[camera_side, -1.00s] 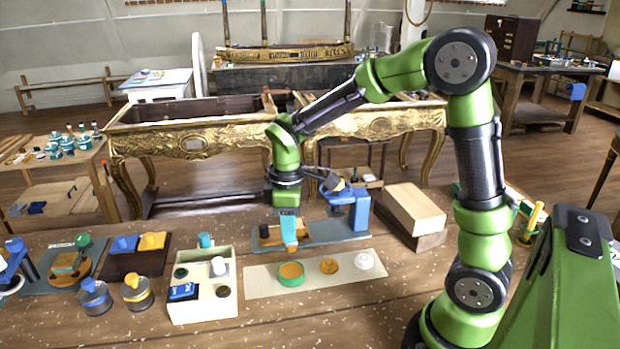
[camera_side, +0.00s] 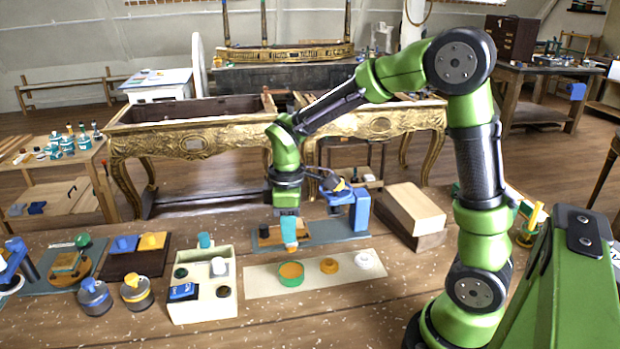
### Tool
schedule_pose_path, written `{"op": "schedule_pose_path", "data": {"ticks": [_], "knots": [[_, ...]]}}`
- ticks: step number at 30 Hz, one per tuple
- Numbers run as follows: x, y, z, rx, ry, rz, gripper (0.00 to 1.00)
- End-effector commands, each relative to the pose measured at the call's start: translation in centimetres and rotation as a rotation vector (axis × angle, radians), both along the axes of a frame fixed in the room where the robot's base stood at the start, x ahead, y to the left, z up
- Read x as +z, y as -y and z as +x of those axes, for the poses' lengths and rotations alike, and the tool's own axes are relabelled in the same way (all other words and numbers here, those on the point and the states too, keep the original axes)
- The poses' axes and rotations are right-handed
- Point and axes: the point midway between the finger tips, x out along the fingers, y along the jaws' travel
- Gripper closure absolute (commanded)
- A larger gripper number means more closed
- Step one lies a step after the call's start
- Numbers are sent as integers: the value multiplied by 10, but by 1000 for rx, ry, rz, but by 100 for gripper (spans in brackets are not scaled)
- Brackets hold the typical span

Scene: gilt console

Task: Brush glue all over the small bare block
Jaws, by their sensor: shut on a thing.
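My gripper (camera_side: 288,213) is shut on a brush (camera_side: 289,231) with a teal handle, held tip down. Its orange-brown lower end is just above or at the back rim of a green dish (camera_side: 291,281) of amber glue; I cannot tell if it touches. A small bare wood piece (camera_side: 266,240) lies on a grey-blue board with a blue clamp stand, behind the brush and partly hidden by it. Another small wooden block (camera_side: 67,261) sits on a round turntable at the far left. I cannot tell which of the two is the task's block.
The dish stands on a cream mat (camera_side: 323,289) with an orange disc (camera_side: 329,266) and a white one (camera_side: 367,259). A cream compartment box (camera_side: 205,307) is left of it, then two lidded jars (camera_side: 137,292). Stacked wooden blocks (camera_side: 411,211) stand right. The front bench is clear.

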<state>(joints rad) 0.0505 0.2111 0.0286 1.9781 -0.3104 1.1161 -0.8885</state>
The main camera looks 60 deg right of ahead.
Motion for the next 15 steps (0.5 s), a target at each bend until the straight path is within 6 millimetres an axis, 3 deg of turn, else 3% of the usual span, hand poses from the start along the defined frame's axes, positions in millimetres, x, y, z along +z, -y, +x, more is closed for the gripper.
{"op": "schedule_pose_path", "data": {"ticks": [15], "knots": [[-2,7,0,-19,-6,0,100]]}}
